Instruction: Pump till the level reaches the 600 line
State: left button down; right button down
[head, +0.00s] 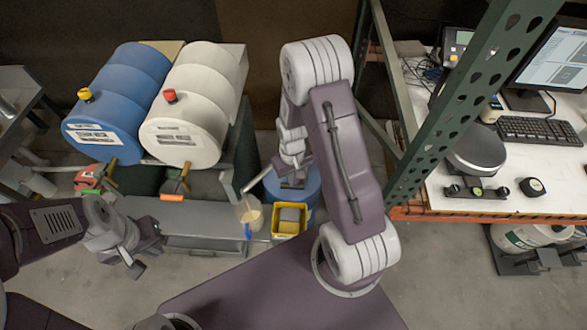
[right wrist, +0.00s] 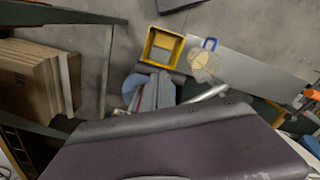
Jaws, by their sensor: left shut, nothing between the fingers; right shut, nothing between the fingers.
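A clear jug (head: 250,216) with a blue handle and pale beige contents stands on the grey bench. It also shows in the right wrist view (right wrist: 203,66). Its marks and the 600 line are too small to read. A silver spout (head: 252,180) slants toward the jug from the blue upright drum (head: 308,203), whose top is largely hidden by my right arm. My right gripper (head: 292,181) is shut and empty, low over that drum; contact with the pump cannot be told. My left gripper (head: 137,262) is shut and empty, in front of the bench at the left.
A yellow bin (head: 289,234) stands right of the jug. A blue drum (head: 125,95) and a white drum (head: 190,105) lie on a rack behind the bench (head: 185,213). A green rack post (head: 450,110) and a white worktop (head: 500,180) bound the right side.

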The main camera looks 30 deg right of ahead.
jog(key=shift+f+b, duration=4.1)
jog(key=shift+f, duration=1.45)
notch_tip(320, 180, up, 15)
jog(key=p, duration=1.3)
jog(key=shift+f, duration=0.15)
jog(key=shift+f+b, duration=2)
jog(key=shift+f, duration=0.25)
jog(key=shift+f+b, duration=4)
jog(key=shift+f, duration=1.2)
notch_tip(320, 180, up, 15)
jog(key=p, duration=1.3)
